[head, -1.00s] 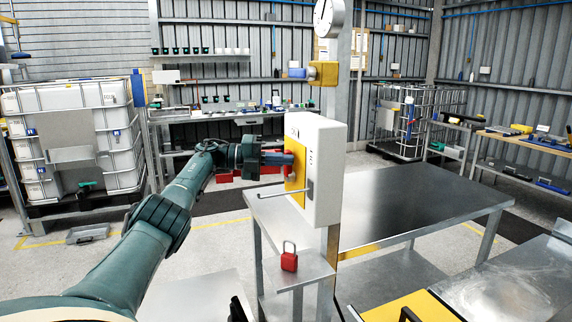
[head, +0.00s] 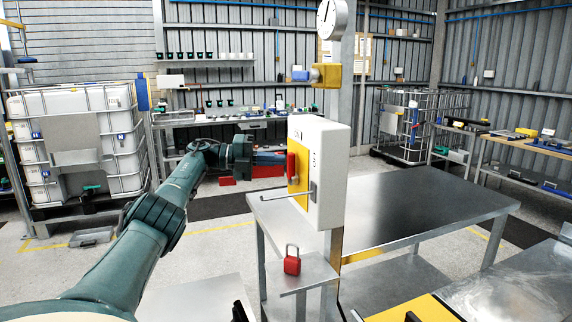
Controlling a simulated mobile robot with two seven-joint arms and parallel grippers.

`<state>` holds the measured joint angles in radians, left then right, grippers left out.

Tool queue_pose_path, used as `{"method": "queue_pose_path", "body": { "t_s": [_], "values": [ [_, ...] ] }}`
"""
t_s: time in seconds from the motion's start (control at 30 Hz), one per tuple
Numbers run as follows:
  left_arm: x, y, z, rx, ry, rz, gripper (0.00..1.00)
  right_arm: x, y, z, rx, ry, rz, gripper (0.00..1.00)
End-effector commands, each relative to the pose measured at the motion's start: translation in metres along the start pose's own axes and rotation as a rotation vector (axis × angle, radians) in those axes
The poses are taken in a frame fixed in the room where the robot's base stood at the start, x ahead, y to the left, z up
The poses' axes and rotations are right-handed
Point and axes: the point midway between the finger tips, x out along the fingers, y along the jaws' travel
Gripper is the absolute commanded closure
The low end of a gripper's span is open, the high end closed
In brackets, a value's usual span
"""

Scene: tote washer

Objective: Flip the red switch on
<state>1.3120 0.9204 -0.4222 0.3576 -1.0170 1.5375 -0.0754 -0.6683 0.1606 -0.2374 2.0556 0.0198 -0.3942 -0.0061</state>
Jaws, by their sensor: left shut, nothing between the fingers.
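The red switch (head: 291,165) is a red handle on the yellow front plate (head: 302,174) of a white box (head: 328,178) fixed to a post. The handle stands upright along the plate, close under lettering near the plate's top. My left gripper (head: 279,158) is shut and empty. Its fingertips are just left of the red handle; I cannot tell whether they touch it. A thin grey rod (head: 286,194) sticks out to the left from the lower part of the box. My right gripper is not in view.
A red padlock (head: 292,260) stands on a small metal shelf (head: 318,272) below the box. A steel table (head: 420,208) is behind and right of it. A round gauge (head: 331,18) and a yellow fitting (head: 326,75) are above. A caged white tank (head: 75,145) stands at left.

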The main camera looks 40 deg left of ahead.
Motion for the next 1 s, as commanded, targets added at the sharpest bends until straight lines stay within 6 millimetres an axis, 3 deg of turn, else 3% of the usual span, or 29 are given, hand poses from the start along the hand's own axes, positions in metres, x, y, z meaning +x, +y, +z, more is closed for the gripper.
{"method": "queue_pose_path", "body": {
  "t_s": [0.1,0.3,1.0],
  "values": [
    [-0.025,0.002,0.0,-0.002,-0.003,0.002,1.0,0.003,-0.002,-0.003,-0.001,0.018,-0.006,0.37],
    [-0.041,0.0,-0.002,-0.002,0.006,0.003,1.0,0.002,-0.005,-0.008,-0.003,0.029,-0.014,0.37],
    [-0.043,0.001,-0.003,-0.003,0.012,0.005,1.0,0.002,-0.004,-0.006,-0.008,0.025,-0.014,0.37]
  ]
}}
